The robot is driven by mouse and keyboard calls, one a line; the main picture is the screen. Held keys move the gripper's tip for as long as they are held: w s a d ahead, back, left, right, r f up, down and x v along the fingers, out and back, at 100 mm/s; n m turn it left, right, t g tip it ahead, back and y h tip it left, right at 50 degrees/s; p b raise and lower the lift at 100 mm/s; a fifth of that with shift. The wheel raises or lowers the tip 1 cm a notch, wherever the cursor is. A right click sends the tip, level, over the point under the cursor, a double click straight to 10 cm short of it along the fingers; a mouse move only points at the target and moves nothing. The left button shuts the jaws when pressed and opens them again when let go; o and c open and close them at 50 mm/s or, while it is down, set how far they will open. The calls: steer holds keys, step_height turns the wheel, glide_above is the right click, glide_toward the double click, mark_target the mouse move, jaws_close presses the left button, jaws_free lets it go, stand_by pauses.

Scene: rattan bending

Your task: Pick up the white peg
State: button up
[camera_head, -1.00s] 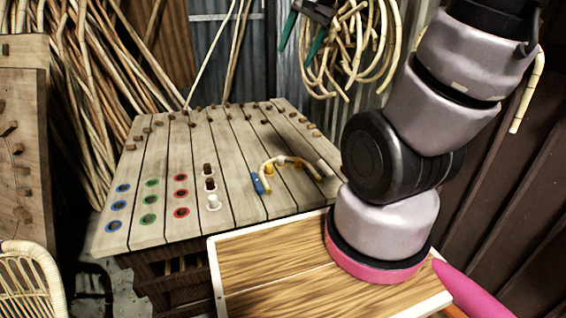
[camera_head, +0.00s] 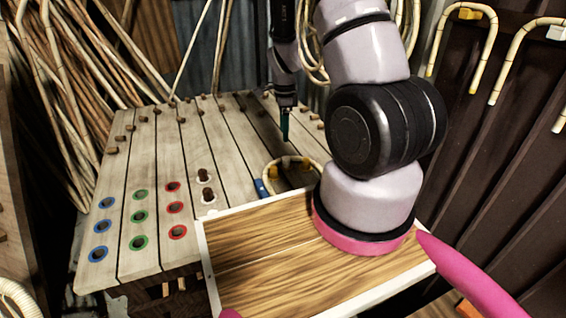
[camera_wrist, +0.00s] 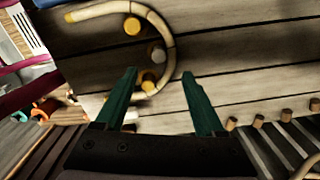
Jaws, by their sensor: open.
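My gripper (camera_head: 285,125) has green fingers and hangs above the far right part of the slatted wooden table (camera_head: 150,175). In the wrist view its fingers (camera_wrist: 160,78) are apart, with nothing between them. In the head view the curved cane (camera_head: 270,169) shows beyond my board, and I cannot make out the white peg there.
Blue, green and red ringed holes (camera_head: 139,218) lie on the left of the table. Brown pegs (camera_head: 207,194) stand in white-ringed holes. Small brown pegs (camera_head: 143,117) line the far edge. Bent canes (camera_head: 465,12) hang on the right wall.

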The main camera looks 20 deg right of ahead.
glide_above(285, 158)
step_height(285, 158, down, 4)
steer(key=shift+f, duration=0.1)
steer(key=shift+w+f, duration=0.1)
steer(key=shift+f, duration=3.05)
steer(key=shift+c, duration=0.3)
jaws_close()
